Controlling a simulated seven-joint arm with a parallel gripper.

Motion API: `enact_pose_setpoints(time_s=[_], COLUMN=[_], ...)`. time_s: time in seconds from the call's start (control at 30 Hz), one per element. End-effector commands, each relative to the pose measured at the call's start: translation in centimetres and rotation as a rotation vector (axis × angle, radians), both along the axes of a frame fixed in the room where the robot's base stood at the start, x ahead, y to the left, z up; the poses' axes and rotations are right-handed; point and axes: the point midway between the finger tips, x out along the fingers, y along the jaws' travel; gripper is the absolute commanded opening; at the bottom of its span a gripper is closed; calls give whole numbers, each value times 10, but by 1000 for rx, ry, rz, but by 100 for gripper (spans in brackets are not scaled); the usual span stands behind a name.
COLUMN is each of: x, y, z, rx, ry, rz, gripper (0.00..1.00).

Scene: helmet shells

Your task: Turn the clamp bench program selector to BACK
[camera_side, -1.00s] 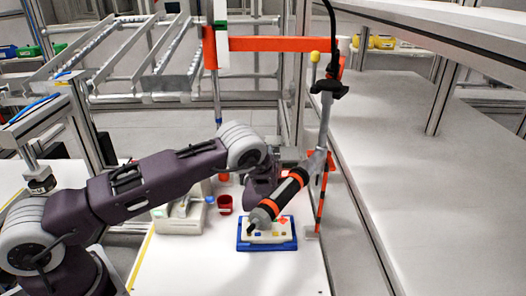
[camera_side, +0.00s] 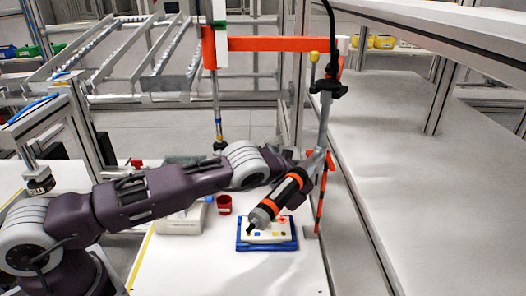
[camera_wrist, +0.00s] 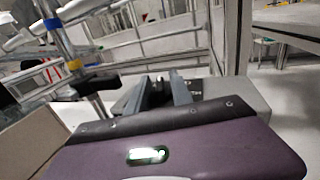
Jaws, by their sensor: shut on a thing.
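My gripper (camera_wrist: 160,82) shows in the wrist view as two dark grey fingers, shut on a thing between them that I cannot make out. A grey block (camera_wrist: 248,97) with a dark part lies around the fingertips, blurred. In the side view my fingers are hidden behind the wrist and the hanging tool. A cream panel with small coloured marks sits in a blue frame (camera_side: 242,247) on the white bench, below and in front of my wrist. I cannot identify the program selector or read its position in either view.
A black-and-orange hanging tool (camera_side: 281,198) crosses in front of my wrist, below an orange crossbar (camera_side: 270,44). A red cup (camera_side: 224,205) and a pale box (camera_side: 180,222) stand left of the blue frame. The front of the white bench (camera_side: 225,275) is clear.

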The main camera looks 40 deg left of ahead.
Motion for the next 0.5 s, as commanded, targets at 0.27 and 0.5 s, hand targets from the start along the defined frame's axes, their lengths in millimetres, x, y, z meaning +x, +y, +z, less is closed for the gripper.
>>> enact_pose_setpoints(time_s=[0.27,0.5], x=[1,0], y=[-1,-1], z=[1,0], rx=[0,0], ry=[-1,-1], rz=[-4,-2], gripper=[32,32])
